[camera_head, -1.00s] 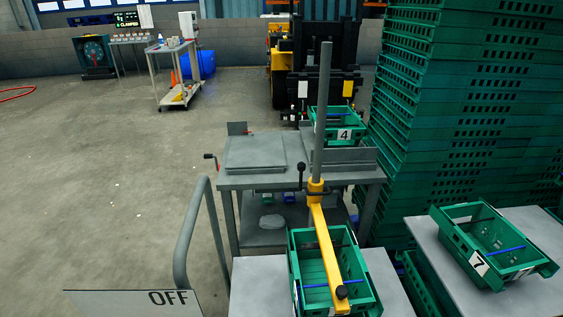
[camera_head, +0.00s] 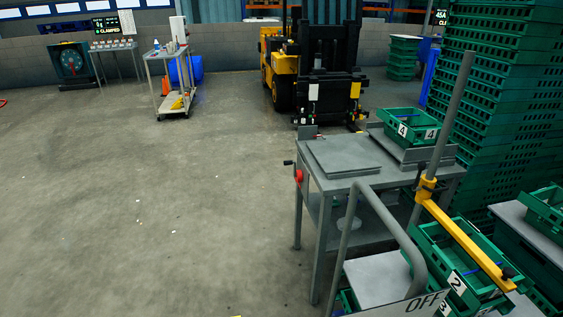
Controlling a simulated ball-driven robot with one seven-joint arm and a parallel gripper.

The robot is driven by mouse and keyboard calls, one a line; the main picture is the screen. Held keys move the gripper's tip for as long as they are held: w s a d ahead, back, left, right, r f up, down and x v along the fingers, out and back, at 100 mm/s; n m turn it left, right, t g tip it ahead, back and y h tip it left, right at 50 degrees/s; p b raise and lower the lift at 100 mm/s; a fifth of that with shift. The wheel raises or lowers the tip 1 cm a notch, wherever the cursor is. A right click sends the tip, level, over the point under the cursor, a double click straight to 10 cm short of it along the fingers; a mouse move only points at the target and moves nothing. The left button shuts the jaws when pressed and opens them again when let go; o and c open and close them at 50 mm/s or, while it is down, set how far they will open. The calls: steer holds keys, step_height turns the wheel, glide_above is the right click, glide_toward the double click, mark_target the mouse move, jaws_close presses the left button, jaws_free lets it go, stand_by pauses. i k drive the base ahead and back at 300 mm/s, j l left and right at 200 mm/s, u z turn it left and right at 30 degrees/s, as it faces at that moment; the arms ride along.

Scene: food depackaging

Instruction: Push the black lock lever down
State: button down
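A small black lever (camera_head: 421,170) stands up at the yellow collar (camera_head: 427,186) on a tall grey post (camera_head: 445,125), right of centre. It looks like the lock lever and points upward, though it is small and partly lost against the dark background. A yellow arm (camera_head: 468,243) slopes from the collar down to the right over a green crate. A black knob (camera_head: 508,272) sits near the arm's far end. My gripper is not in view, and nothing touches the lever.
A grey rail (camera_head: 346,240) and an OFF panel (camera_head: 400,308) are in front. Green crate stacks (camera_head: 480,110) stand at right. The floor at left is clear.

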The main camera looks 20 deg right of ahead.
mark_target(421, 165)
steer(key=i+j+u, duration=0.2)
steer(key=u, duration=0.15)
steer(key=i+j+u, duration=0.2)
steer(key=u, duration=0.15)
steer(key=i+j+u, duration=0.1)
steer(key=u, duration=0.25)
steer(key=i+j+z, duration=0.1)
steer(key=i, duration=0.35)
steer(key=i+j+z, duration=0.1)
steer(key=i, duration=0.35)
steer(key=i+z, duration=0.2)
steer(key=z, duration=0.2)
steer(key=i+z, duration=0.15)
steer(key=z, duration=0.3)
steer(key=i+j+z, duration=0.2)
steer(key=z, duration=0.2)
steer(key=i+j+z, duration=0.1)
steer(key=i+z, duration=0.15)
steer(key=z, duration=0.15)
steer(key=i+j+z, duration=0.15)
steer(key=z, duration=0.3)
steer(key=i+j+z, duration=0.2)
steer(key=z, duration=0.2)
steer(key=i+j+z, duration=0.15)
steer(key=j+z, duration=0.25)
